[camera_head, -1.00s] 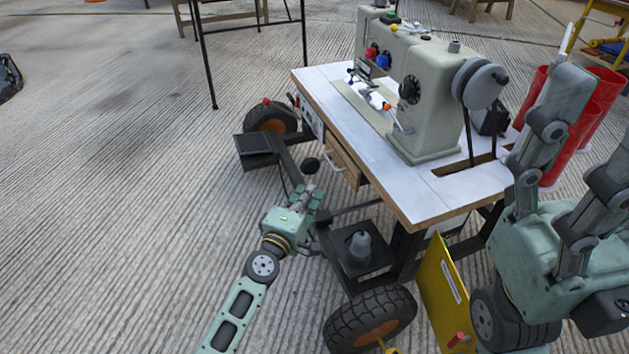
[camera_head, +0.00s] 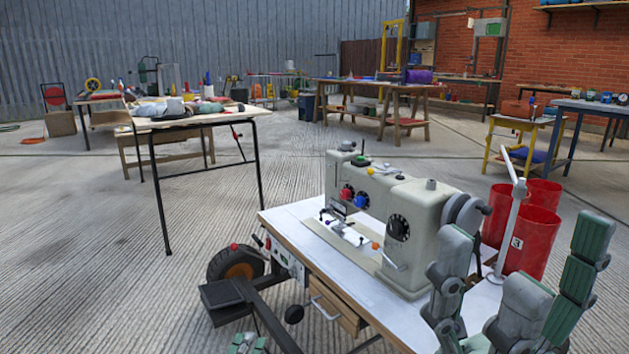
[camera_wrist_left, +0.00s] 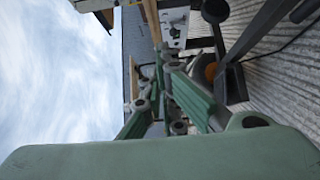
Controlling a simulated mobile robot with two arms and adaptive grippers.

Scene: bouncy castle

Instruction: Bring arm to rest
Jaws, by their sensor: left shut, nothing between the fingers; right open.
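My left gripper (camera_head: 247,344) shows only as green fingertips at the bottom edge of the head view, below the table's drawer side. In the left wrist view its green fingers (camera_wrist_left: 168,98) are shut with nothing between them. My right gripper (camera_head: 525,236) is at the lower right of the head view. Its fingers point up and stand wide apart, open and empty, in front of the table's right end. Both arms are mostly out of the head view.
A wheeled table (camera_head: 318,262) carries a cream sewing machine (camera_head: 392,222), close to my right gripper. Red cylinders (camera_head: 532,238) stand behind its right end. A thin-legged table (camera_head: 200,118) stands at the left. Concrete floor (camera_head: 80,240) is clear at the left. Workbenches line the back.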

